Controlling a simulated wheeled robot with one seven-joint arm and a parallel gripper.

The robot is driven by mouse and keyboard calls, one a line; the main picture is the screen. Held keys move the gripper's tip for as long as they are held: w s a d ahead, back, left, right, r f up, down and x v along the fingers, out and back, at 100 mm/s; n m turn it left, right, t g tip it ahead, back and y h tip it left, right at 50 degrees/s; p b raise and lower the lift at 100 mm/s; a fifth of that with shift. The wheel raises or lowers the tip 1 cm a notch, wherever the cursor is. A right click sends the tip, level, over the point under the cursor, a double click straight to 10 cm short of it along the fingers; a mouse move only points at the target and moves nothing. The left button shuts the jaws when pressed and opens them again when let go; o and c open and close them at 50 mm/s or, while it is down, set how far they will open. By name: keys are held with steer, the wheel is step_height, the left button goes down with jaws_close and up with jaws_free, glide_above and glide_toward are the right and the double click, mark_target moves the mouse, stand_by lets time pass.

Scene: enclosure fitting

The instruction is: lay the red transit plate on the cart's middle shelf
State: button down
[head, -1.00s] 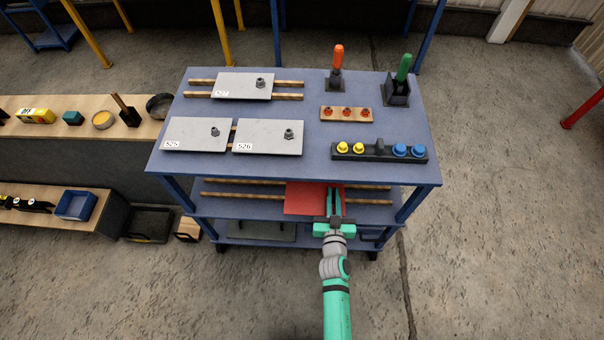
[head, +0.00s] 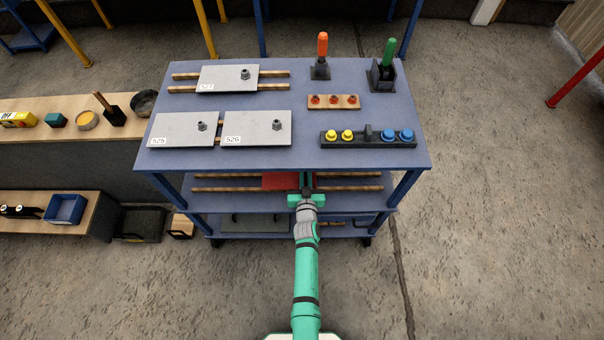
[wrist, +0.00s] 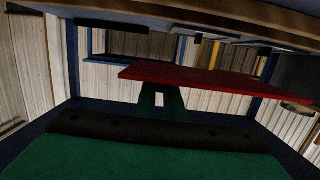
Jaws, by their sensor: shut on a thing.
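The red transit plate (head: 280,181) is partly under the cart's top shelf in the head view, over the middle shelf (head: 235,203) and its wooden strips (head: 350,187). The top shelf hides its far part. My gripper (head: 306,181) is shut on the plate near its right side. In the wrist view the plate (wrist: 215,80) spans above the fingers (wrist: 161,98), slightly tilted in the picture. I cannot tell whether it touches the strips.
The cart's blue top shelf (head: 290,150) overhangs close above. It carries grey plates (head: 256,128), an orange-handled tool (head: 321,55), a green-handled tool (head: 388,65) and a knob block (head: 369,137). Blue posts (head: 405,188) flank the opening. A wooden bench (head: 60,140) stands left.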

steer(key=shift+w+f, duration=0.45)
steer(key=shift+f, duration=0.1)
steer(key=shift+w+a+f, duration=0.25)
steer(key=shift+a+f, duration=0.1)
steer(key=shift+w+a+f, duration=0.25)
steer(key=shift+w+f, duration=0.2)
steer(key=shift+f, duration=0.15)
steer(key=shift+s+f, duration=0.1)
steer(key=shift+f, duration=1.4)
steer(key=shift+f, duration=0.45)
steer(key=c, duration=1.8)
jaws_free()
steer(key=shift+c, duration=0.2)
